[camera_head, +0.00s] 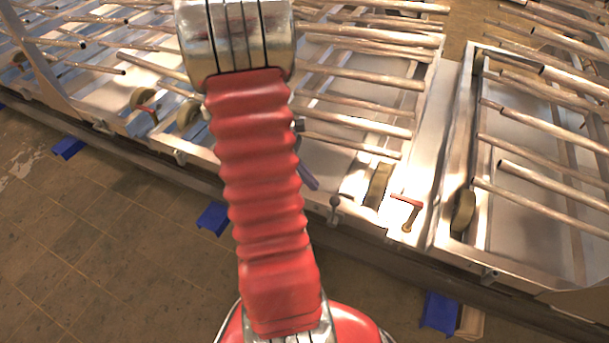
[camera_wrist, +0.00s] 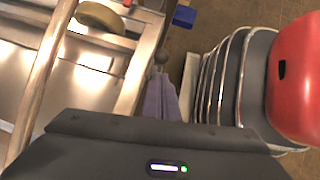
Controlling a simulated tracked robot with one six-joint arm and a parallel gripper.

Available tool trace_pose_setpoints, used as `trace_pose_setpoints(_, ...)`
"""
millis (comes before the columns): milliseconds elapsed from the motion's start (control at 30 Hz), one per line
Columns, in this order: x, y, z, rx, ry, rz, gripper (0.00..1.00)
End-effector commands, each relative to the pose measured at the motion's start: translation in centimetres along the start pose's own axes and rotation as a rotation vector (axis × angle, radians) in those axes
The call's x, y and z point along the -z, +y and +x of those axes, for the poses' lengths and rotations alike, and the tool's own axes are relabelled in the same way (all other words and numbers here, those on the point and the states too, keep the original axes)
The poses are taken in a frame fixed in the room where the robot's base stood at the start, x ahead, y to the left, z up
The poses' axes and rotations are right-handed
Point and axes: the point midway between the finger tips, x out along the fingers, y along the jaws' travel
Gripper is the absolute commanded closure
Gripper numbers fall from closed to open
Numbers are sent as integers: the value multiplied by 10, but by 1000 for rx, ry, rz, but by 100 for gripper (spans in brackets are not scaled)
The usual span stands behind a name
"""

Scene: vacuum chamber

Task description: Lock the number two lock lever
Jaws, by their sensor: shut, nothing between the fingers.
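A small lever with a round dark knob (camera_head: 335,202) stands at the front edge of the metal frame, right of my gripper. The knob (camera_wrist: 161,57) also shows in the wrist view, just beyond my fingertips. A red-handled lever (camera_head: 407,203) sits farther right on the frame, and another red handle (camera_head: 146,110) is at the left. I see no number marking to tell which is number two. My gripper (camera_head: 311,184) is shut and empty, mostly hidden behind my red arm. Its purple-grey fingers (camera_wrist: 160,92) point toward the knob; contact cannot be made out.
Metal frames carry rows of long pipes (camera_head: 360,77). Tan wheels (camera_head: 463,210) sit beside the frame bars. Blue blocks (camera_head: 438,311) lie along the floor by the rail. The tiled floor (camera_head: 90,215) at the left is open.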

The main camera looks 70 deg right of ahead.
Motion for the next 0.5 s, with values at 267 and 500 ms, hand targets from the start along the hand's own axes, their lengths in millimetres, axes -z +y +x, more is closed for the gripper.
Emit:
trace_pose_setpoints(267, 0, -1, 42, 2, 0, 0, 100)
trace_pose_setpoints(500, 0, 0, 56, 0, 1, 0, 100)
